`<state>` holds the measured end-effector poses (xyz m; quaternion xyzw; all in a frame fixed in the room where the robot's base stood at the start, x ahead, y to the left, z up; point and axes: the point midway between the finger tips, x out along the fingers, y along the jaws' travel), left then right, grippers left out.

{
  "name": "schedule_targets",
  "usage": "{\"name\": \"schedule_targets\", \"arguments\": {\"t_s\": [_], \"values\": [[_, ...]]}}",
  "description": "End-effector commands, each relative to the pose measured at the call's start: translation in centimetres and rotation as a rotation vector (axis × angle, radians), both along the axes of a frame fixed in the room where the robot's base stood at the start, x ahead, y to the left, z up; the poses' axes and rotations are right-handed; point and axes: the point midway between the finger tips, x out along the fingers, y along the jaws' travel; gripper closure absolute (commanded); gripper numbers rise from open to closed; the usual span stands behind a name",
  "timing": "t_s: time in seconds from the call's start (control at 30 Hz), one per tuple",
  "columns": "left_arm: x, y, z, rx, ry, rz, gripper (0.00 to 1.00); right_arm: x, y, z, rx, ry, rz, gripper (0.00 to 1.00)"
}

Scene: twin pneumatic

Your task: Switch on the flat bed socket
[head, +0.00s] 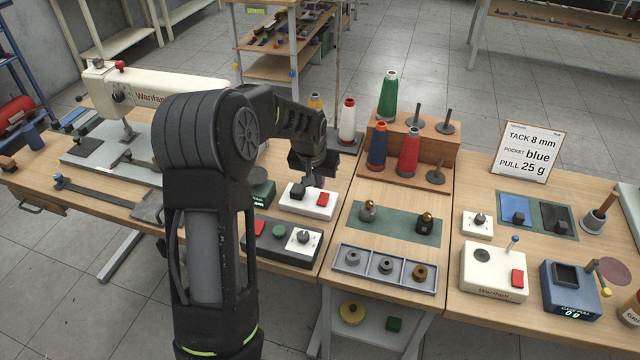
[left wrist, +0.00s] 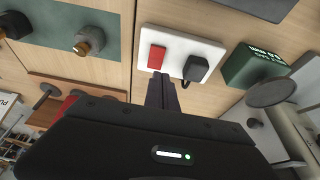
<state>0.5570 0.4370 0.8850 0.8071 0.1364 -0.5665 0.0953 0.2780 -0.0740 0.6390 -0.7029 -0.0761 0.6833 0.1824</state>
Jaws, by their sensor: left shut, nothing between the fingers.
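The socket is a white plate (head: 308,204) lying on the bench, with a red rocker switch (head: 322,199) and a black plug (head: 298,193) in it. In the left wrist view the white plate (left wrist: 205,48) shows whole, with the red switch (left wrist: 156,57) and the black plug (left wrist: 195,68) side by side. My left gripper (head: 318,182) is over the plate, near the switch. Its shut, empty fingers (left wrist: 162,82) point at the plate close to the red switch; I cannot tell if they touch it. The switch's tilt is too small to read. My right gripper is out of view.
A cream sewing machine (head: 150,88) stands at left. A dark control panel (head: 262,238) with red and green buttons lies just in front of the socket. A green box (left wrist: 258,64) sits beside the plug. Thread cones on a wooden stand (head: 415,150) rise to the right.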

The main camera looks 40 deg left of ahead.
Motion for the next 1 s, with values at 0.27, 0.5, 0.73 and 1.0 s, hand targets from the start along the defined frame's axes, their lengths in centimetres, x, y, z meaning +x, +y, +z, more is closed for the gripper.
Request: {"name": "schedule_targets", "arguments": {"t_s": [0.27,0.5,0.73,1.0], "values": [[1.0,0.3,-2.9,-0.001,0.000,-0.001,1.00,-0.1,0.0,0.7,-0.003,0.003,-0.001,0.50],[1.2,0.4,-3.1,0.000,-0.002,0.000,1.00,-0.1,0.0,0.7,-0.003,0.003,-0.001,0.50],[1.3,0.4,-3.7,0.000,-0.002,0.000,1.00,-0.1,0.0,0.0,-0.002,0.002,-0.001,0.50],[1.4,0.4,-3.8,-0.001,0.000,0.000,1.00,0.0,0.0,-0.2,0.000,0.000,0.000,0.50]]}}
